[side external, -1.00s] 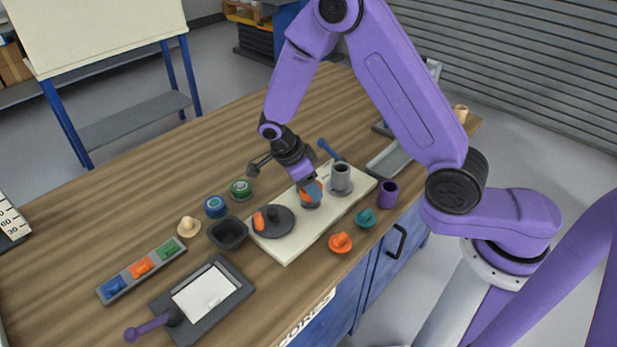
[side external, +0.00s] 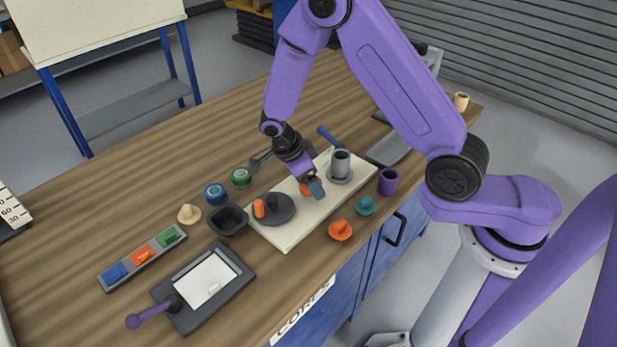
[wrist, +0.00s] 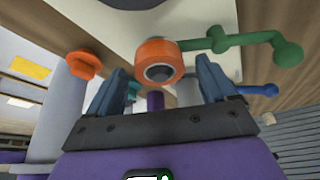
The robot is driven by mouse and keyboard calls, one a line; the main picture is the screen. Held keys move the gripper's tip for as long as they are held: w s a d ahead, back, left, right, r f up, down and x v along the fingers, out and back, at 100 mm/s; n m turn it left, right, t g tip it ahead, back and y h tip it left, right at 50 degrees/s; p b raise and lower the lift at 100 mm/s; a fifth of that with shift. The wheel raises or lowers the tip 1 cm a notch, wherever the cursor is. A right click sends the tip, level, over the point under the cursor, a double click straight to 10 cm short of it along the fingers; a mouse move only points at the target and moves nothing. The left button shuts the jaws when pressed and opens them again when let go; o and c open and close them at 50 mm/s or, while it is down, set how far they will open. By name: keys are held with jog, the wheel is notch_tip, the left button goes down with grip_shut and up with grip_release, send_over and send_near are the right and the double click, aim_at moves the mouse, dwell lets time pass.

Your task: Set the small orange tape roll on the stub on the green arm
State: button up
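The small orange tape roll (wrist: 158,62) has a dark core and sits at the left end of the green arm (wrist: 248,39) in the wrist view. The stub beneath it is hidden, so I cannot tell how fully it is seated. My gripper (wrist: 162,68) is open, with a blue-grey finger on either side of the roll and visible gaps between. In the side view my gripper (side external: 314,186) is low over the cream board (side external: 290,233), with the orange roll (side external: 305,189) partly behind a finger. The green arm is not discernible there.
A grey cylinder (side external: 341,164) stands close behind my gripper on the board, and a dark disc (side external: 280,208) lies left of it.

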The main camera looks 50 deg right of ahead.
jog(key=v, duration=1.7)
jog(key=shift+r, duration=0.2)
jog(key=s+d+r+n+t+y, duration=0.1)
jog(key=s+d+n+y, duration=0.1)
jog(key=s+n, duration=1.2)
jog(key=s+d+n+t+y, duration=0.1)
jog(key=s+d+n, duration=0.4)
jog(key=s+n, duration=0.8)
jog(key=n+y, duration=0.1)
jog(key=n, duration=0.7)
jog(key=shift+s+d+r+y, duration=0.25)
jog(key=shift+s+r+y, duration=0.05)
jog(key=shift+s+r, duration=0.1)
